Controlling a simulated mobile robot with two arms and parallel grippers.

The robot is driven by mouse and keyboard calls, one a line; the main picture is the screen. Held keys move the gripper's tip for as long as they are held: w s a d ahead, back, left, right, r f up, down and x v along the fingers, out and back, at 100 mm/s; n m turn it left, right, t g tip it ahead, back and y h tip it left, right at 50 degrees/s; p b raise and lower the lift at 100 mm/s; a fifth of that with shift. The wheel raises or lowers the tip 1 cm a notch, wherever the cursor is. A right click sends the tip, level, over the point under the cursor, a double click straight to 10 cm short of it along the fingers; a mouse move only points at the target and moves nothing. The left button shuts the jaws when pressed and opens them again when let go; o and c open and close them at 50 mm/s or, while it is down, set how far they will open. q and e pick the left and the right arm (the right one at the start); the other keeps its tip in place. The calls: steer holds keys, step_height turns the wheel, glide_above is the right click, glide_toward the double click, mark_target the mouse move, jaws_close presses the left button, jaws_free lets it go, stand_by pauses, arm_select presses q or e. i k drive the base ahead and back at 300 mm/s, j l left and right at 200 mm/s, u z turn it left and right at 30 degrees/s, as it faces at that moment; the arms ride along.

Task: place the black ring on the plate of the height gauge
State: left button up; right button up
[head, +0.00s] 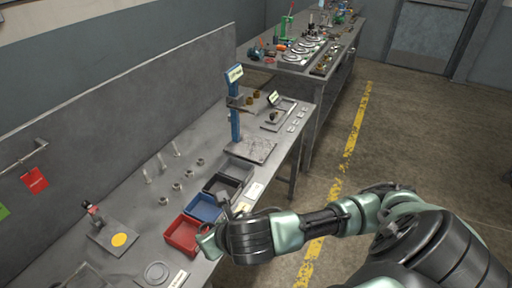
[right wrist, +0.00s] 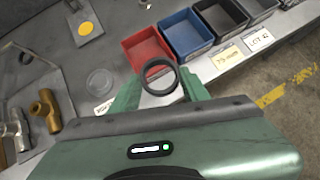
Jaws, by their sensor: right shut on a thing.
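The black ring (right wrist: 146,80) is held between the two fingers of my right gripper (right wrist: 162,78), its opening facing the wrist camera. In the head view my right gripper (head: 208,241) is low beside the red bin, and the ring cannot be made out there. The height gauge (head: 235,118) stands farther back on the bench, with a blue column and a grey flat plate (head: 252,149) at its foot. The plate looks bare. My right gripper is well short of the plate, with the bins between. My left gripper is not in view.
A plate with a yellow disc (head: 118,240) lies at left. Small metal parts (head: 177,186) stand behind the bins. Brass fittings (right wrist: 45,107) lie at left in the wrist view.

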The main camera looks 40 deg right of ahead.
mark_target(250, 146)
steer(key=l+u, duration=0.4)
steer(key=l, duration=2.05)
steer(key=i+l+u, duration=0.1)
steer(key=l, duration=0.35)
steer(key=i+l, duration=0.2)
steer(key=l, duration=0.25)
steer(key=i+l+u, duration=0.15)
steer(key=l, duration=0.3)
steer(key=i+l+u, duration=0.1)
steer(key=l, duration=0.35)
steer(key=i+l, duration=0.1)
steer(key=l, duration=0.35)
steer(key=u, duration=0.05)
